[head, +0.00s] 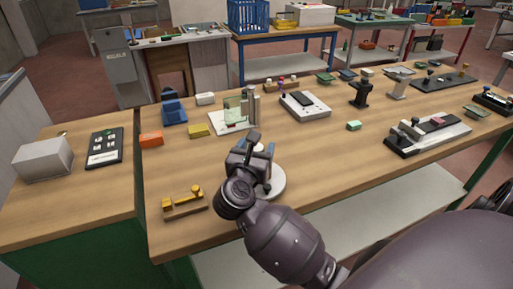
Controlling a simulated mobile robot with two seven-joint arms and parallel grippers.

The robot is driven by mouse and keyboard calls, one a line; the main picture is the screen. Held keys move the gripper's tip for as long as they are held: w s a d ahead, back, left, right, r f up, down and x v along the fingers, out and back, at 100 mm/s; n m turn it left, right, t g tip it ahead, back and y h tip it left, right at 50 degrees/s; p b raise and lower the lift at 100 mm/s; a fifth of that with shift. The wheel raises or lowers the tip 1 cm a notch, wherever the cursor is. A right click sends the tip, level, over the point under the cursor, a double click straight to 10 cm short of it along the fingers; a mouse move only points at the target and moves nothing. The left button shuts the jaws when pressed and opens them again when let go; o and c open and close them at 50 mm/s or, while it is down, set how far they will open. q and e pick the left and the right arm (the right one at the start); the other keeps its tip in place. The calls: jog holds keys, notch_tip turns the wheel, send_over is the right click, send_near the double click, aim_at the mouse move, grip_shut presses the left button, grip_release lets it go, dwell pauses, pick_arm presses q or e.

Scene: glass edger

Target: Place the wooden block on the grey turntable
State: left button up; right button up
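The grey turntable (276,184) is a pale round disc near the front edge of the wooden table, partly hidden behind my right gripper. My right gripper (260,145) is over the far left side of the disc, with its wrist and arm towards the camera. The wrist hides most of the fingers, so I cannot tell whether it is open or shut, or whether it holds anything. I cannot make out the wooden block with certainty; it may be hidden behind the gripper. My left gripper is not in view.
A brass fixture on a wooden base (185,203) lies left of the turntable. A yellow block (199,131), an orange block (151,140) and a glass-holding stand (234,120) are behind. A grey device (428,134) stands right. The tabletop between it and the turntable is mostly clear.

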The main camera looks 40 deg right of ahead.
jog(key=shift+r, duration=0.1)
jog(key=shift+r, duration=0.15)
jog(key=b+v, duration=0.1)
jog(key=v, duration=1.1)
